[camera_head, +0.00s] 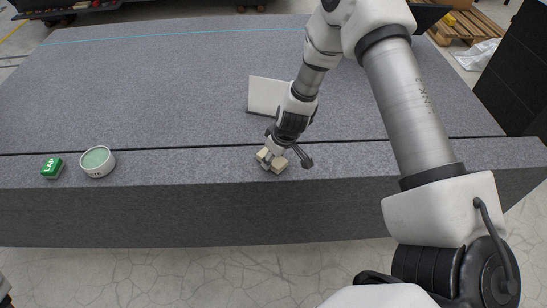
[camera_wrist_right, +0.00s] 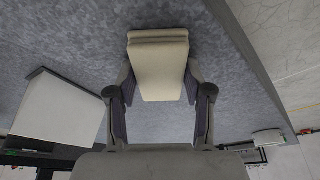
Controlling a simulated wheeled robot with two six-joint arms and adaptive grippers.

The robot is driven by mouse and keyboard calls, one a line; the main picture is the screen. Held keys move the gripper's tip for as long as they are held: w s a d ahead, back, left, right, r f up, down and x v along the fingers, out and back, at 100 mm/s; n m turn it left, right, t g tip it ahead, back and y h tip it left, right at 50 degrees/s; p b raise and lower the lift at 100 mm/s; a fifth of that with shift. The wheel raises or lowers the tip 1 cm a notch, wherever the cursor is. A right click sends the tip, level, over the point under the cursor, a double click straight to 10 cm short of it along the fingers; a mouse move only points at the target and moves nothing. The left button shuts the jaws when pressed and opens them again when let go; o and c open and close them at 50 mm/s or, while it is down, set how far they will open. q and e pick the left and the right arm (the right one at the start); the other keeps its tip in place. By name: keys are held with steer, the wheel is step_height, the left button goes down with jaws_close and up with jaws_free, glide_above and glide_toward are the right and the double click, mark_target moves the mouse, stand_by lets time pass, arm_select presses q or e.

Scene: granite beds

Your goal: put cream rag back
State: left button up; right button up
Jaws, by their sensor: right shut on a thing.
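The cream rag (camera_wrist_right: 158,66) is a folded, thick pad between the two fingers of my right gripper (camera_wrist_right: 160,100) in the right wrist view. In the head view the rag (camera_head: 272,160) shows at the fingertips of my right gripper (camera_head: 274,157), low over or on the front granite strip (camera_head: 210,165). I cannot tell whether the rag touches the stone. The right gripper is shut on the rag. My left gripper is not in view.
A white upright plate (camera_head: 267,95) stands behind the gripper on the large granite bed (camera_head: 150,85). A green block marked LAP (camera_head: 52,168) and a round tin with green contents (camera_head: 98,161) sit on the front strip at left. The strip between tin and gripper is clear.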

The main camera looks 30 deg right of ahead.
steer(key=o, duration=1.1)
steer(key=shift+r, duration=0.1)
steer(key=a+p+v, duration=0.1)
steer(key=p+v, duration=1)
steer(key=v, duration=0.1)
steer(key=s+a+f+m+g, duration=0.1)
steer(key=s+a+f, duration=0.1)
steer(key=s, duration=0.6)
steer(key=s+a+f+m+g, duration=0.1)
steer(key=s+a+f, duration=0.2)
steer(key=s, duration=0.5)
steer(key=s+a+f+m+g, duration=0.1)
steer(key=s+a+f, duration=0.2)
steer(key=s+f, duration=0.2)
steer(key=shift+s+a+h, duration=0.2)
steer(key=shift+s+h, duration=0.2)
steer(key=shift+s, duration=1.35)
